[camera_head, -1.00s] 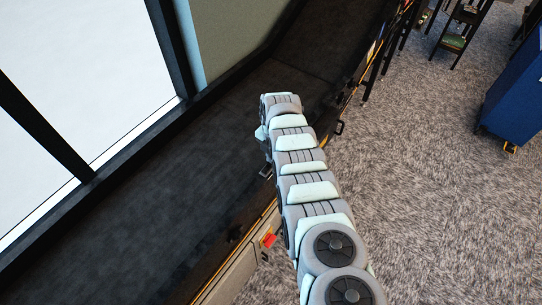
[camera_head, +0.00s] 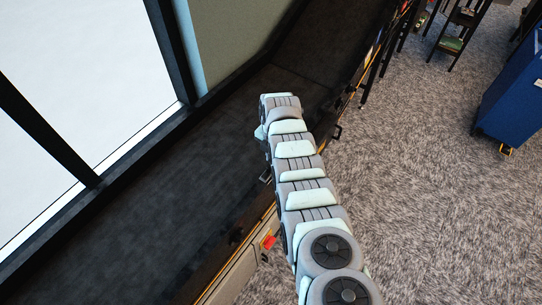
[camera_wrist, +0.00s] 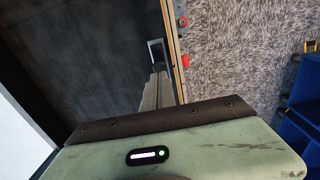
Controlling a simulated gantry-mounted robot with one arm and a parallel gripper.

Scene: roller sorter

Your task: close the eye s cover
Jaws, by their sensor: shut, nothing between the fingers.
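A small metal bracket (camera_wrist: 155,48) stands at the inner edge of the belt in the wrist view, beside the orange rail. It may be the eye, but I cannot make out its cover or whether that is open. It also shows in the head view (camera_head: 265,174), beside my arm. My gripper (camera_wrist: 159,74) is shut and empty in the wrist view, its narrow grey fingers pointing toward the bracket. The fingertips appear close to its lower end; I cannot tell whether they touch. In the head view my gripper is hidden by my arm.
The dark belt (camera_head: 150,225) runs along the left, beneath a window frame. Red parts sit on the outer rail side, one seen in the head view (camera_head: 268,242). Grey carpet (camera_head: 420,200) lies open at right. A blue cabinet (camera_head: 515,100) stands far right.

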